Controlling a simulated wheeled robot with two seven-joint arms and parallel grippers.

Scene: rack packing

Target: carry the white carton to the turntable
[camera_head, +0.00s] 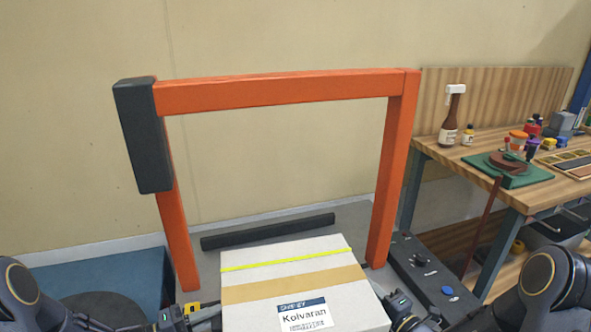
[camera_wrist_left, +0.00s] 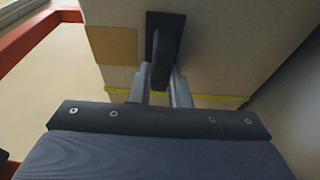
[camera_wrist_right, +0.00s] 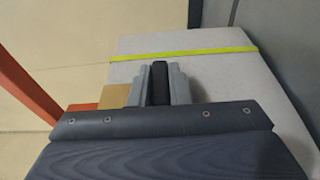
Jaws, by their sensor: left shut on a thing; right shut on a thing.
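The white carton (camera_head: 290,260) has tan tape, a yellow strap and a "Kolvaran" label, and sits at the bottom middle of the head view, in front of the orange frame. My left gripper (camera_wrist_left: 161,82) is shut on a dark handle (camera_wrist_left: 165,30) on the carton's side. My right gripper (camera_wrist_right: 160,85) is shut on a dark grip at the opposite side, partly hidden by the fingers. The turntable appears to be the dark round disc (camera_head: 100,308) on a blue base (camera_head: 95,272) at the lower left, partly cut off by the frame and my left arm.
An orange arch (camera_head: 275,91) with a dark box (camera_head: 142,135) on its left post stands just behind the carton. A dark control panel (camera_head: 435,280) lies right of the carton. A wooden workbench (camera_head: 480,150) with bottles stands at the right.

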